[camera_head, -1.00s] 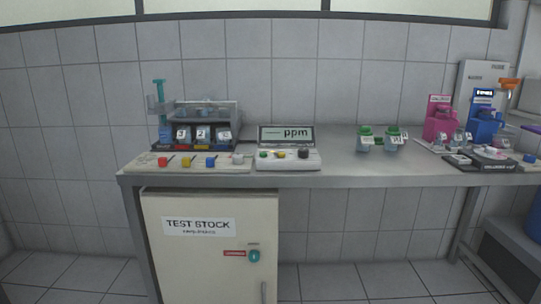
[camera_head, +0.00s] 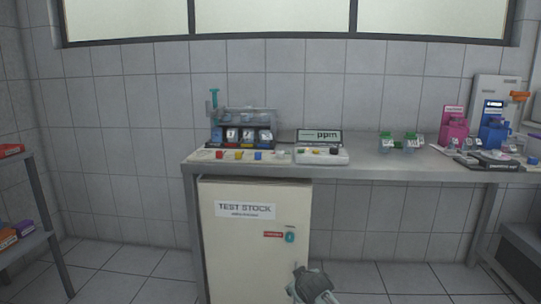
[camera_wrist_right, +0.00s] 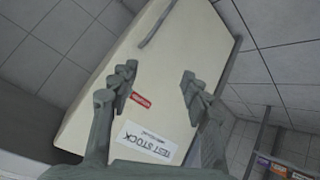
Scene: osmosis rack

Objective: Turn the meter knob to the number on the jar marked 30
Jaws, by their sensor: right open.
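The white meter (camera_head: 320,159) sits on the steel bench, its raised display reading "ppm". A dark knob (camera_head: 334,151) is at the right of its panel, beside small green and yellow controls. A green-lidded jar (camera_head: 387,143) and a second green-lidded jar (camera_head: 413,142) stand to the right; their labels are too small to read. My right gripper (camera_head: 314,284) is low in front of the cabinet, well below the meter and apart from it. The right wrist view shows its fingers (camera_wrist_right: 160,80) spread and empty, facing the cabinet. My left gripper is not in view.
The bench (camera_head: 370,172) has clear room between meter and jars. A rack of numbered cartridges (camera_head: 243,125) stands left of the meter. The "TEST STOCK" cabinet (camera_head: 255,255) is beneath. Pink (camera_head: 454,127) and blue (camera_head: 492,126) devices stand at right; a shelf (camera_head: 25,240) is at left.

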